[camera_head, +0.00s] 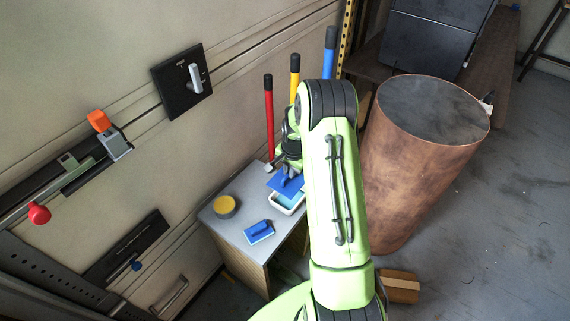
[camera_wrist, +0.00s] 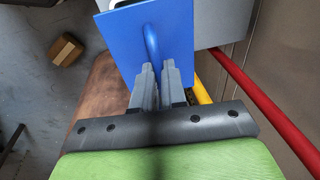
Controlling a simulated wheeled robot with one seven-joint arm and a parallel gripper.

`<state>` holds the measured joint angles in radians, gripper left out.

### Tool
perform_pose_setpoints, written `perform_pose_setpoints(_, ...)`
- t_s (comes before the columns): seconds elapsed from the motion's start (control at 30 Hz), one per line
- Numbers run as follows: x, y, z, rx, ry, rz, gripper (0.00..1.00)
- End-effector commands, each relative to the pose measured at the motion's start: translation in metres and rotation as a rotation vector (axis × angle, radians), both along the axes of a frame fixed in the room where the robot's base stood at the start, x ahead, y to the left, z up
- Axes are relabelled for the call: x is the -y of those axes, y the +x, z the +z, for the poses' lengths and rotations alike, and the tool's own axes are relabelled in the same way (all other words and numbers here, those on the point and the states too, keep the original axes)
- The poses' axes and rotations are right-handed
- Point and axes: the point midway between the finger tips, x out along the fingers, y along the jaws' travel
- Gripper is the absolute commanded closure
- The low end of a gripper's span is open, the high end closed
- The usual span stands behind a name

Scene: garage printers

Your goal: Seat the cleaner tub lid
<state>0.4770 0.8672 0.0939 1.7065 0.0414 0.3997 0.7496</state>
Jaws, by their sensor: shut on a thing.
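The blue lid (camera_head: 284,183) is a flat rectangular plate with a raised handle, held over the white tub (camera_head: 290,206) in the head view. The lid looks tilted and apart from the tub's rim, and the tub shows blue inside. In the wrist view the lid (camera_wrist: 150,42) fills the upper middle. My gripper (camera_wrist: 158,68) is shut on the lid's handle. In the head view my gripper (camera_head: 290,170) is partly hidden by my arm. The wrist view shows only a small bit of the white tub rim beyond the lid.
The tub stands on a small grey-topped cabinet (camera_head: 236,226). A yellow-topped round tin (camera_head: 225,207) and a blue and white block (camera_head: 259,231) sit beside it. Red, yellow and blue handles (camera_head: 268,115) stand behind. A large copper-coloured drum (camera_head: 415,170) stands to the right.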

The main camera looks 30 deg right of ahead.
Motion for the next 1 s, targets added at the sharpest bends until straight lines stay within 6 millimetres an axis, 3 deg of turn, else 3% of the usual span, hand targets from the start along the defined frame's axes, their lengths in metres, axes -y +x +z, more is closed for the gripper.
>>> perform_pose_setpoints(0.27, -0.001, 0.0, -0.006, -0.001, 0.001, 0.0, 1.0)
perform_pose_setpoints(0.73, -0.001, 0.0, -0.056, -0.001, 0.001, 0.0, 1.0)
perform_pose_setpoints(1.0, 0.0, 0.0, -0.058, -0.001, 0.0, 0.0, 1.0)
